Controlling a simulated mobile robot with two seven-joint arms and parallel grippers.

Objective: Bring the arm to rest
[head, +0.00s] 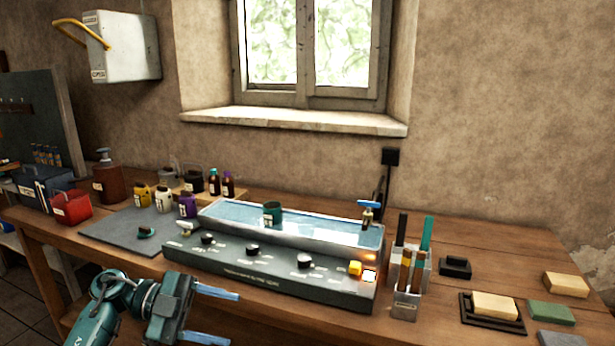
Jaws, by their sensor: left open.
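My left gripper (213,315) is at the lower left of the head view, in front of the table's front edge. Its two blue fingers point right and stand apart, with nothing between them. The gripper is in front of and below the left part of the grey control panel (262,272), and I see no contact with it. My left arm comes in from the bottom edge. My right gripper is not in the picture.
A water-filled trough (318,238) behind the panel holds a dark green cup (271,214). A tool holder (405,303) and soap-like blocks (494,306) stand at right. Small bottles (164,199), a grey mat (125,232) and a red box (72,208) are at left.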

